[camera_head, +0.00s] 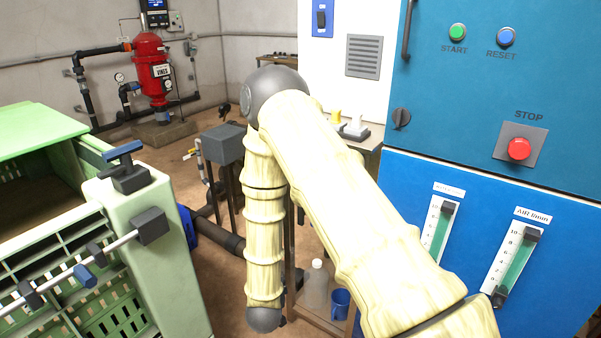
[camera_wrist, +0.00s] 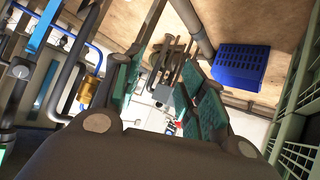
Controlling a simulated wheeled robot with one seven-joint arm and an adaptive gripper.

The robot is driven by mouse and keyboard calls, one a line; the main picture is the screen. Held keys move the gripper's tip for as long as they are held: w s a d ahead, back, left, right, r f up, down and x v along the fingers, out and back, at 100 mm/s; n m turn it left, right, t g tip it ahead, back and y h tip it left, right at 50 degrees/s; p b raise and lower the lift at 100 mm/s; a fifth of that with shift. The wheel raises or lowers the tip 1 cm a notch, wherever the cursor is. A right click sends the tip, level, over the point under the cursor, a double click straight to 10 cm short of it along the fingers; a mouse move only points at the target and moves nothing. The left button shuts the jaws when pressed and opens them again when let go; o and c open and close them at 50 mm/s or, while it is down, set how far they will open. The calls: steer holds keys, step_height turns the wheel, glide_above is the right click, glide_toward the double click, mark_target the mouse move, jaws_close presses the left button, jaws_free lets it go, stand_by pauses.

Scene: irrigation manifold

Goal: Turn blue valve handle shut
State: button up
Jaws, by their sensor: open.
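A blue lever handle (camera_head: 124,150) sits on a dark valve body on the corner of the pale green bin at left. A smaller blue knob (camera_head: 84,275) is on the grey rod along the bin's front. I cannot tell for certain which one is the task's handle. A long blue bar (camera_wrist: 44,27) shows at the upper left of the wrist view; I cannot match it to either. My gripper (camera_wrist: 163,85) is open, with green-padded fingers apart and nothing between them. The head view shows my arm but not the gripper, so its distance from the handle is unclear.
The green bin (camera_head: 180,260) fills the left. A blue control cabinet (camera_head: 420,170) with buttons and flow gauges stands at right. A red tank (camera_head: 151,65) with black pipes is at the back. A bottle (camera_head: 317,285) and blue mug (camera_head: 340,303) stand low behind my arm.

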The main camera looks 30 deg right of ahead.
steer(key=w+d+r+m+g+h+b, duration=0.1)
steer(key=w+d+r+m+h, duration=0.25)
steer(key=r, duration=0.55)
steer(key=w+d+r+m+g+h, duration=0.1)
steer(key=w+d+r+m+h, duration=0.25)
steer(key=r, duration=0.65)
steer(key=w+d+r+m+g+h+b, duration=0.1)
steer(key=w+d+r+m+h, duration=0.25)
steer(key=r, duration=0.55)
steer(key=w+d+n+p, duration=0.1)
steer(key=w+d, duration=0.4)
steer(key=d, duration=0.4)
steer(key=shift+f+t, duration=0.2)
steer(key=shift+t, duration=0.1)
steer(key=shift+n, duration=0.25)
jaws_close()
